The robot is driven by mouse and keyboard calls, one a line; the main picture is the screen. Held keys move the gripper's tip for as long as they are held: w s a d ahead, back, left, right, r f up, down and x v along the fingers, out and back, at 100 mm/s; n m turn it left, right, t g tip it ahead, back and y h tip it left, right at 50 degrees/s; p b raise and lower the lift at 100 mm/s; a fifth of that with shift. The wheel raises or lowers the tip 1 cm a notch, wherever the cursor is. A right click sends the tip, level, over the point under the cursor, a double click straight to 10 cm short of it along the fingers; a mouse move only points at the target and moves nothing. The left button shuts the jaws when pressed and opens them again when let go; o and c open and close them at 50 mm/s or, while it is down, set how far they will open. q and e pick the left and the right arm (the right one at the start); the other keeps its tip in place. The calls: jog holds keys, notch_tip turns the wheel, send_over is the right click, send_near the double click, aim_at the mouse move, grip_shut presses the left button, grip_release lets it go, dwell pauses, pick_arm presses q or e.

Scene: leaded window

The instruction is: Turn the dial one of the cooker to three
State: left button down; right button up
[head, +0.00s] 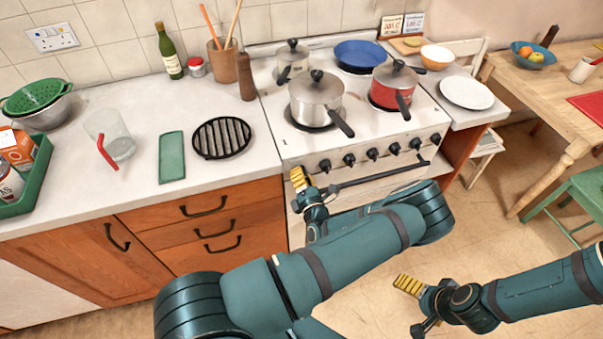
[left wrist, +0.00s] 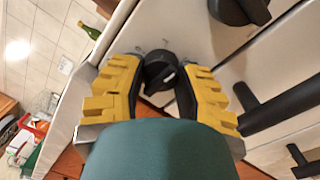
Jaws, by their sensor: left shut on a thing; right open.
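The cooker (head: 295,150) is white with a row of black dials along its front panel. My left gripper (head: 299,179) is at the left end of that row. In the left wrist view its yellow fingers (left wrist: 159,88) stand on both sides of a black dial (left wrist: 160,72) with a pale mark, and they are shut on it. In the head view the gripper hides this dial. The neighbouring dial (head: 325,165) is free; a black dial also shows at the top of the left wrist view (left wrist: 240,8). I cannot read numbers around the held dial. My right gripper (head: 409,286) is open and empty above the floor.
A steel pan (head: 315,95), a red pan (head: 390,88), a grey pot (head: 292,62) and a blue pan (head: 360,54) stand on the hob. The black oven handle (head: 370,178) runs below the dials.

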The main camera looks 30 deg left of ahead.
pick_arm(q)
jog(key=m+p, duration=0.1)
jog(key=m, duration=0.4)
jog(key=shift+s, duration=0.1)
jog(key=m+p, duration=0.1)
jog(key=m, duration=0.4)
jog(key=shift+t+h, duration=0.3)
jog(key=shift+h, duration=0.1)
jog(key=m, duration=0.4)
jog(key=shift+a+m+p, duration=0.1)
jog(key=shift+m+p, duration=0.2)
jog(key=shift+r+m+h, duration=0.1)
jog(key=shift+m+h, duration=0.2)
jog(key=shift+m, duration=1.5)
jog(key=c, duration=0.5)
grip_release()
jog(key=shift+c, duration=0.2)
